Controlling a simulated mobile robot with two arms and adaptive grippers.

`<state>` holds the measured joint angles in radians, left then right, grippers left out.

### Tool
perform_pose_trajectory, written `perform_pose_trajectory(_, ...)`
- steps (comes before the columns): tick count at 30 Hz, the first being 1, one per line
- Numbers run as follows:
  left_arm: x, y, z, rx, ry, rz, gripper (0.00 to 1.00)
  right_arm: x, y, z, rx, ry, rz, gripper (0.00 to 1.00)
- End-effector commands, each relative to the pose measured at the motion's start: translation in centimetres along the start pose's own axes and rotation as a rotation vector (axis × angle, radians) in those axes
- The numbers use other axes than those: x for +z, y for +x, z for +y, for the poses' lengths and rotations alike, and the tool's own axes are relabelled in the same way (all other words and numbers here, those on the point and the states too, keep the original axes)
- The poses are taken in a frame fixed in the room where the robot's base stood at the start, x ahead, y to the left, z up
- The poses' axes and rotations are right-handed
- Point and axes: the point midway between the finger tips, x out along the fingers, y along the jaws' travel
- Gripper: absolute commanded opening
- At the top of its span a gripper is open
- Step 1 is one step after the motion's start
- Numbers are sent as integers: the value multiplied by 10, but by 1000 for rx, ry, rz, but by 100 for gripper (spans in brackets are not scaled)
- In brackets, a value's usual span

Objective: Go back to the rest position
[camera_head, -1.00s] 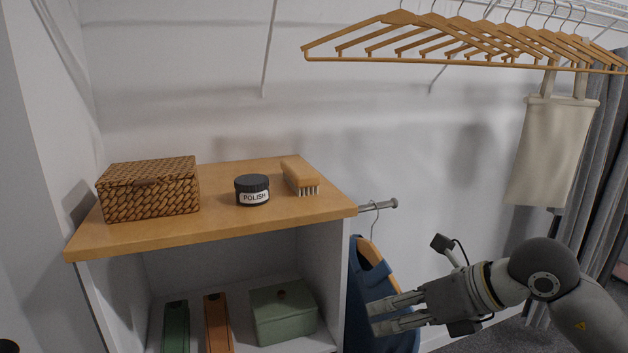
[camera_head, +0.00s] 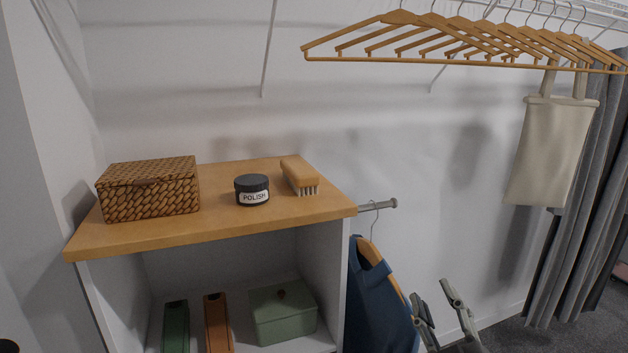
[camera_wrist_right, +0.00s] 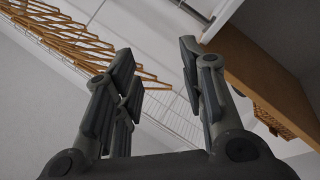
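My right gripper (camera_head: 436,305) shows at the bottom of the head view, right of the shelf unit, with its fingers pointing up. Its fingers are apart and nothing is between them. It is in front of or beside a blue garment (camera_head: 375,300) on a hanger; I cannot tell whether they touch. In the right wrist view the gripper (camera_wrist_right: 160,75) is open and empty. My left gripper does not show in the head view.
A wooden shelf top (camera_head: 230,222) holds a woven box (camera_head: 150,190), a polish jar (camera_head: 252,190) and a brush (camera_head: 300,177). A green box (camera_head: 283,316) stands below. Wooden hangers (camera_head: 470,62) and a cream bag (camera_head: 550,150) hang above and right. Carpet is free at lower right.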

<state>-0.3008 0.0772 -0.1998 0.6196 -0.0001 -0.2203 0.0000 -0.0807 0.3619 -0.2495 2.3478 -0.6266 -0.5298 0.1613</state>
Motion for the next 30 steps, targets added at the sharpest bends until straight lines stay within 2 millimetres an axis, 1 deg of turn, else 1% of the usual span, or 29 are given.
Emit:
perform_pose_trajectory(1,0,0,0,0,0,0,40,33,-14,-12,-27,61,-138,38)
perform_pose_trajectory(2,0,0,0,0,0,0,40,53,-24,-19,-45,95,-223,38)
perform_pose_trajectory(3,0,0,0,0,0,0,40,77,-40,-29,-71,137,-335,38)
perform_pose_trajectory(5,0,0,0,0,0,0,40,110,-67,-47,-119,193,-496,38)
perform_pose_trajectory(6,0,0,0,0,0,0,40,128,-88,-60,-154,229,-600,38)
perform_pose_trajectory(8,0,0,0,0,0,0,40,151,-121,-78,-211,273,-744,38)
perform_pose_trajectory(9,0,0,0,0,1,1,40,163,-143,-89,-248,299,-832,38)
perform_pose_trajectory(11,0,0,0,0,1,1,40,175,-174,-104,-304,332,-948,38)
perform_pose_trajectory(12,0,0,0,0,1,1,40,180,-194,-113,-340,351,-1017,38)
perform_pose_trajectory(14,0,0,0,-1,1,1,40,186,-222,-125,-393,377,-1112,38)
perform_pose_trajectory(15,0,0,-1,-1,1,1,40,188,-241,-132,-429,392,-1171,38)
perform_pose_trajectory(20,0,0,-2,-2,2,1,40,186,-308,-154,-566,443,-1374,38)
perform_pose_trajectory(21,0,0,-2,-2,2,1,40,183,-325,-158,-603,455,-1422,38)
perform_pose_trajectory(22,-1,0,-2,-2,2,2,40,193,-320,-165,-597,449,-1414,38)
perform_pose_trajectory(24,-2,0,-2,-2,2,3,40,210,-318,-178,-597,444,-1418,38)
perform_pose_trajectory(26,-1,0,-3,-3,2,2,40,223,-319,-189,-600,442,-1424,38)
perform_pose_trajectory(30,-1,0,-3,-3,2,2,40,258,-325,-218,-608,438,-1439,38)
